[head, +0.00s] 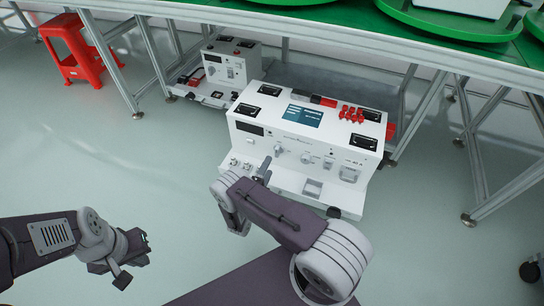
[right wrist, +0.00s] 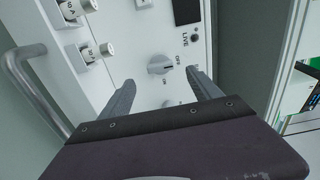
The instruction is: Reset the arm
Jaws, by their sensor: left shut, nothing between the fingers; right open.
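My right gripper (head: 262,174) is in front of the left part of a white test machine's front panel in the head view. In the right wrist view my right gripper (right wrist: 162,88) is open, its two grey fingers apart and nothing held. A white rotary knob (right wrist: 160,65) with OFF and ON marks shows between and beyond the fingers; I cannot tell how near they are to it. My left gripper (head: 120,277) is low at the left over the floor, shut and empty.
The white machine (head: 290,143) has red parts (head: 351,113) on top and stands by a green-topped table (head: 300,27) with metal legs. A smaller white unit (head: 228,66) is behind it. A red stool (head: 77,50) stands back left. The floor at left is clear.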

